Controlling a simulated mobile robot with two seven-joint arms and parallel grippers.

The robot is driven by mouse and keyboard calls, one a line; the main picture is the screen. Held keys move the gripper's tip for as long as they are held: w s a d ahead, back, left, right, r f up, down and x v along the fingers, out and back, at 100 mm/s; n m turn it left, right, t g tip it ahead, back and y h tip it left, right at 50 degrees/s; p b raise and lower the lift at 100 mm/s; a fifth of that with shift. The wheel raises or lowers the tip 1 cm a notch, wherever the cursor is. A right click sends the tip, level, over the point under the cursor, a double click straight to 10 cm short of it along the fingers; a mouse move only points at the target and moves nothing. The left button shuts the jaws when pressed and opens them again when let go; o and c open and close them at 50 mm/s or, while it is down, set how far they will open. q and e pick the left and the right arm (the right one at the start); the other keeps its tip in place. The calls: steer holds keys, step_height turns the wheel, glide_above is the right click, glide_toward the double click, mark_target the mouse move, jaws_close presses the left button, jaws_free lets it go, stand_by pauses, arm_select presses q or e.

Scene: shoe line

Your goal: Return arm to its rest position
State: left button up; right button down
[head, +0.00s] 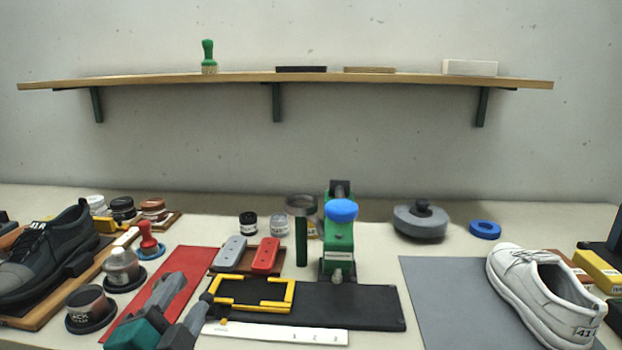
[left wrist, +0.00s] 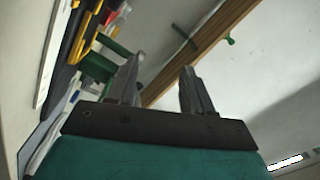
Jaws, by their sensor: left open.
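My left gripper (head: 188,296) comes in at the bottom of the head view, left of centre, above the red mat (head: 190,268). Its two grey fingers are apart with nothing between them. In the left wrist view the open fingers (left wrist: 160,78) point toward the wall and the wooden shelf. My right gripper is not in view.
A yellow frame (head: 290,309) on a black board lies just right of my left gripper. A green press (head: 338,240) stands mid-table. A white shoe (head: 540,290) lies on a grey mat (head: 440,290).

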arm_select(q)
steer(key=s+a+f+n+g+y, duration=0.25)
steer(key=s+f+n+g, duration=0.5)
steer(key=f, duration=0.55)
steer(key=s+f+n+g+h, duration=0.1)
steer(key=s+f+n+g, duration=0.1)
steer(key=s+f+g, duration=0.35)
steer(key=s+f+n+g+h, duration=0.1)
steer(key=s+f+n+g, duration=0.15)
steer(key=s, duration=0.55)
steer(key=w+d+f+m+t+h+p, duration=0.1)
steer(key=w+d+f+t+p, duration=0.1)
steer(key=w+f+t+p, duration=0.2)
steer(key=w+f+t, duration=0.1)
steer(key=w+t, duration=0.2)
steer(key=t, duration=0.1)
steer(key=shift+d+m, duration=0.3)
steer(key=shift+d, duration=0.05)
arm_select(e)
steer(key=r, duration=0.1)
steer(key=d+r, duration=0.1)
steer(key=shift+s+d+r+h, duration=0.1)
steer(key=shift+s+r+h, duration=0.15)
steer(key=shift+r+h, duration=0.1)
arm_select(q)
steer(key=shift+h, duration=0.25)
